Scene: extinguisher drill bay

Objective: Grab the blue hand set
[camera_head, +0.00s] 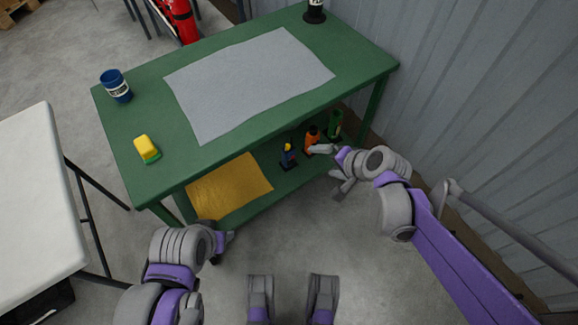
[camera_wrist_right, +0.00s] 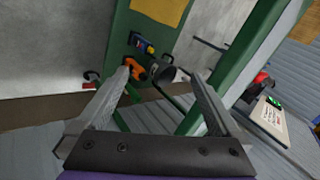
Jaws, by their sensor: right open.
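The blue hand set (camera_head: 289,154) is a small blue item with a touch of yellow, standing on a dark base on the lower shelf of the green workbench. It also shows in the right wrist view (camera_wrist_right: 141,44), beyond the fingers. My right gripper (camera_head: 331,168) is open and empty at the shelf's front, to the right of the blue item and apart from it. Its spread fingers show in the right wrist view (camera_wrist_right: 157,78). My left gripper (camera_head: 227,242) is low at the left, mostly hidden behind its own wrist, so its jaws cannot be read.
An orange item (camera_head: 311,138) and a green item (camera_head: 335,124) stand right of the blue one, close to my right fingers. A yellow mat (camera_head: 230,187) lies on the shelf. The green tabletop (camera_head: 225,160) overhangs it. A corrugated wall (camera_head: 470,100) is at right.

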